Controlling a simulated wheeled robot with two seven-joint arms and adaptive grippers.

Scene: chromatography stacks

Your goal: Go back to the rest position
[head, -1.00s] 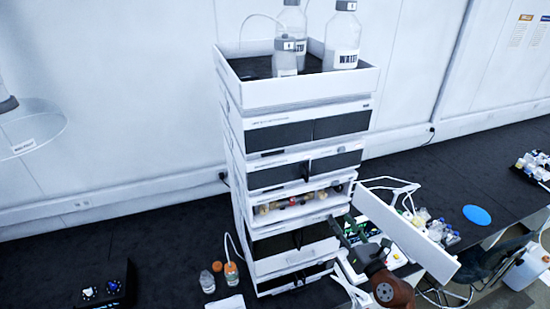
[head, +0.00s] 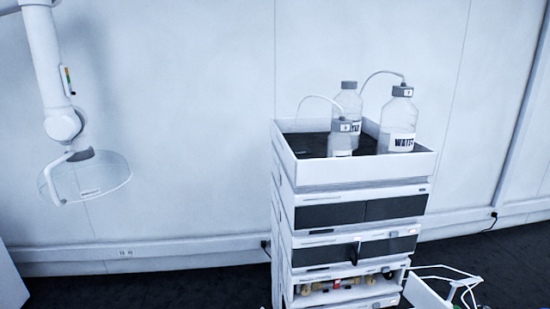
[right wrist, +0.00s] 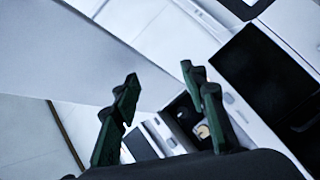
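My right gripper (right wrist: 160,75) is open and empty in the right wrist view, its two dark green fingers apart. Past its right finger are a dark panel (right wrist: 265,80) on a white housing and an open compartment with small parts inside. The head view shows neither gripper. There, the chromatography stack (head: 360,188) of white modules with dark fronts stands right of the middle, its lower part cut off by the frame. A module with coloured fittings (head: 345,285) is exposed near the bottom.
Bottles, one a waste bottle (head: 398,125), stand with tubing in the tray (head: 365,172) on top of the stack. An open white door (head: 425,295) sticks out at lower right. An extraction arm with a clear hood (head: 90,180) hangs at left. Between hood and stack is bare wall.

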